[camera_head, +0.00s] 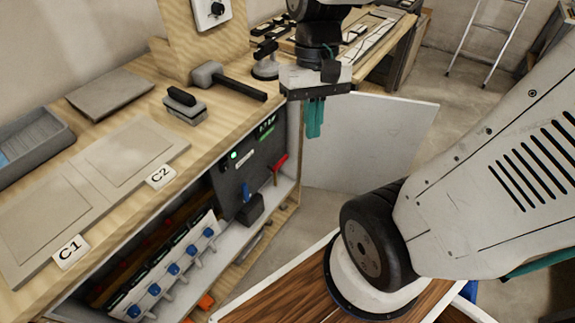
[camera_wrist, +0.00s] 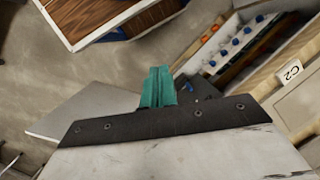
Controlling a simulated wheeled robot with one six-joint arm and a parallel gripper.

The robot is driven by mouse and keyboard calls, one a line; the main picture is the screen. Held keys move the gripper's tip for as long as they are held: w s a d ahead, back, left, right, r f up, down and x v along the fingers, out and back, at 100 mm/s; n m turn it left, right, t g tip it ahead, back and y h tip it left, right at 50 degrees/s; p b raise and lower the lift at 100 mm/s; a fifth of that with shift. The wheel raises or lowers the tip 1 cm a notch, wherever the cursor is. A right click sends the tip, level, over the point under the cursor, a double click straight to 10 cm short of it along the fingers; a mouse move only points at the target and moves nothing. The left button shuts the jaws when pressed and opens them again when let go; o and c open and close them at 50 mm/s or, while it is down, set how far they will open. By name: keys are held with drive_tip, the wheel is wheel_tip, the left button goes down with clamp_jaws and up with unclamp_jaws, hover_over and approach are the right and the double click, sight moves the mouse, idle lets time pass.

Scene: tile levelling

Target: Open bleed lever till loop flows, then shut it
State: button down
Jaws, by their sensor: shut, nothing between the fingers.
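A dark panel (camera_head: 232,182) stands inside the open cabinet under the workbench, with a lit green lamp (camera_head: 233,155) and small labels. A red lever (camera_head: 280,163) sticks out at its right, slanting upward. A blue lever (camera_head: 243,192) stands lower left of it, above a dark box (camera_head: 251,210). I cannot read which one is the bleed lever. A manifold (camera_head: 165,268) with several blue knobs lies to the left. My gripper (camera_head: 315,130) has teal fingers shut and empty, pointing down in front of the cabinet, right of and above the red lever, apart from it. The fingers also show in the wrist view (camera_wrist: 158,90).
An open white cabinet door (camera_head: 375,145) stands just behind and right of my gripper. The bench top (camera_head: 140,185) above holds a mallet (camera_head: 230,80), a tile float (camera_head: 184,104), tiles marked C1 and C2, and a grey tray (camera_head: 35,140).

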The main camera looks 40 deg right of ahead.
drive_tip(key=w+d+f+m+t+y, duration=0.1)
drive_tip(key=w+d+f+m+y, duration=0.1)
drive_tip(key=w+f+m+y, duration=0.45)
drive_tip(key=w+d+f+m+t+y, duration=0.1)
drive_tip(key=w+d+f+m, duration=0.2)
drive_tip(key=f, duration=0.7)
drive_tip(key=w+d+f+m+t+y, duration=0.1)
drive_tip(key=w+f+m+y, duration=0.4)
drive_tip(key=f, duration=0.4)
drive_tip(key=w+d+f+m+t+h, duration=0.2)
drive_tip(key=d+f+m+t+h, duration=0.1)
drive_tip(key=f, duration=0.6)
drive_tip(key=w+d+f+m+t+h, duration=0.2)
drive_tip(key=d+f+m+t, duration=0.3)
drive_tip(key=f, duration=0.4)
drive_tip(key=w+d+f+m+t+h, duration=0.3)
drive_tip(key=d+f+m+t+h, duration=0.1)
drive_tip(key=f, duration=0.5)
drive_tip(key=d+m, duration=0.1)
drive_tip(key=m, duration=0.1)
drive_tip(key=shift+d+f+m+t, duration=0.35)
drive_tip(key=shift+d+f+t, duration=0.05)
drive_tip(key=shift+w, duration=0.15)
drive_tip(key=w+a, duration=0.3)
drive_tip(key=w, duration=0.5)
drive_tip(key=shift+w+a+r, duration=0.15)
drive_tip(key=shift+w+r, duration=0.2)
drive_tip(key=shift+r, duration=0.05)
